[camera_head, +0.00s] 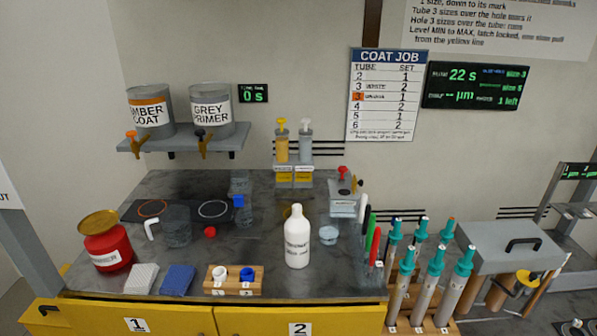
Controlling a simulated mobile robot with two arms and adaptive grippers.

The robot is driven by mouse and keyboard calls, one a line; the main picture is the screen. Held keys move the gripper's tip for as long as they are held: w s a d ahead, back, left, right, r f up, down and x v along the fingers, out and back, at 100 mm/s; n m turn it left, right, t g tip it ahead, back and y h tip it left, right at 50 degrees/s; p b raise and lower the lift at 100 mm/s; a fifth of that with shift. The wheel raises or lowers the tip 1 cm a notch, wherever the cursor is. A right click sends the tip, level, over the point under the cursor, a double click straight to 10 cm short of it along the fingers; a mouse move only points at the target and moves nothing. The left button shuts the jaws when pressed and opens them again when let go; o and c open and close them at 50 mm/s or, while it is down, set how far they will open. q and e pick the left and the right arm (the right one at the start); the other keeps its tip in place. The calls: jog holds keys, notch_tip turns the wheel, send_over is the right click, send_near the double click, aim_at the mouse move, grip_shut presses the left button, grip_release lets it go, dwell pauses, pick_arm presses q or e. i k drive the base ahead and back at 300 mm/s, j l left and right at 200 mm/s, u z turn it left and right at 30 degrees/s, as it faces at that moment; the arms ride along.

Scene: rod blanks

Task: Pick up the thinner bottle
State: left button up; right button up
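A red container (108,244) with a yellowish lid stands at the left front of the dark worktop. Its white label is partly readable and seems to end in "NNER". A white bottle (297,240) with a narrow neck stands upright near the middle of the worktop; the print on its label is too blurred to read surely. Nothing touches either one. Neither of my grippers shows in this view.
A wooden block (233,288) with small white and blue rings, a blue sponge (177,279) and a white pad (141,278) lie along the front edge. A clear beaker (177,227) stands behind. Pens (372,240) and several teal-topped tubes (429,285) stand right of the bottle.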

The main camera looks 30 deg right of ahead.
aim_at(297, 228)
jog(key=z, duration=1.1)
jog(key=l+u, duration=0.2)
jog(key=l, duration=0.35)
jog(key=l+u, duration=0.2)
jog(key=l, duration=0.3)
jog(key=k+l+u, duration=0.15)
jog(key=l, duration=0.4)
jog(key=l+u, duration=0.2)
jog(key=l, duration=0.3)
jog(key=i+l+u, duration=0.15)
jog(key=i, duration=0.3)
